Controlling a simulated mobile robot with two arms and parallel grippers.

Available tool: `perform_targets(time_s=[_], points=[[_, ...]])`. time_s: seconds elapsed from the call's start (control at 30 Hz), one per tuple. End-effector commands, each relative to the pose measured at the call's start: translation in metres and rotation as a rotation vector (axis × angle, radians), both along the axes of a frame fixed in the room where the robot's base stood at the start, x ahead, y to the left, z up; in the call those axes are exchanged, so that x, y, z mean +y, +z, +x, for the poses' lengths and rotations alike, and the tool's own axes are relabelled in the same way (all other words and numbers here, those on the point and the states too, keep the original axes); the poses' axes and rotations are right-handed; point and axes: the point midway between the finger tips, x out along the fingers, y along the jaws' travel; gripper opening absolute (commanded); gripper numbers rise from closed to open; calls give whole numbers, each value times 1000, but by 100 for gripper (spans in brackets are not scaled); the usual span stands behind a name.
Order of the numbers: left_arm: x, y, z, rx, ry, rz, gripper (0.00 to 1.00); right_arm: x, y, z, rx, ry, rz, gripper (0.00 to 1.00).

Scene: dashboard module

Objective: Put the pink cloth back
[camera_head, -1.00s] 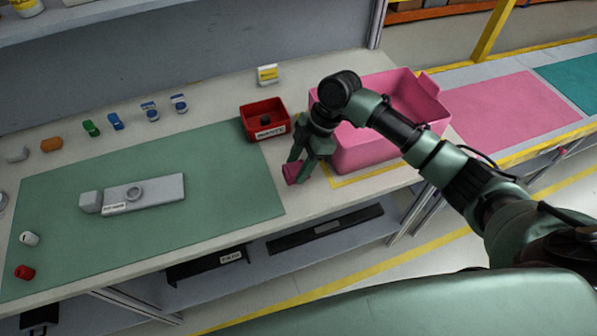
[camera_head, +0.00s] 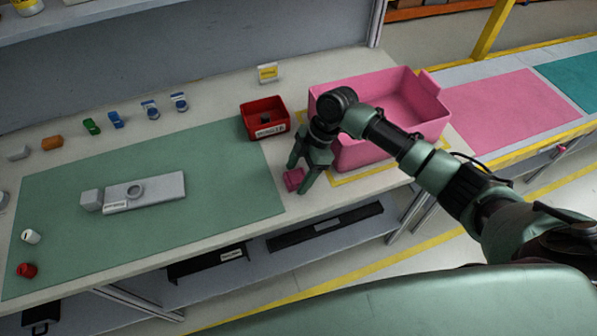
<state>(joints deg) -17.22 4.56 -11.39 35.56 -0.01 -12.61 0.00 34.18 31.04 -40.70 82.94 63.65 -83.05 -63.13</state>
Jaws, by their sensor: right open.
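The pink cloth (camera_head: 293,180) is a small folded dark-pink piece. It lies on the pale table just right of the green mat's edge. My right gripper (camera_head: 298,180) points down over it, with its fingers spread and the cloth between or just beside them; I cannot tell whether they touch it. My left gripper is not in view.
A pink bin (camera_head: 408,98) stands just right of the right gripper, inside yellow tape. A red box (camera_head: 264,118) with a label is behind it. The green mat (camera_head: 220,180) carries a grey block part (camera_head: 155,190). Several small coloured parts line the back.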

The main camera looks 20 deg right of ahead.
Motion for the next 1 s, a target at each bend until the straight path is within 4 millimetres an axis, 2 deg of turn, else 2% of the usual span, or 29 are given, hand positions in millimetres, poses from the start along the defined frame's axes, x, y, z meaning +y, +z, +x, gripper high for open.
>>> perform_targets(time_s=[0.17,0.27,0.5,0.7,0.83,1.0], points=[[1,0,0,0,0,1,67,-2,7,1,-2,-1,0,66],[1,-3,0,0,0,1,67,-8,19,2,-5,-1,-1,66],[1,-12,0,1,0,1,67,-28,67,3,-6,-1,-1,66],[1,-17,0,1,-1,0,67,-40,99,3,-3,0,0,66],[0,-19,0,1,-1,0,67,-44,111,2,-2,-1,1,66],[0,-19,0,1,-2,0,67,-46,114,2,1,-1,0,66]])
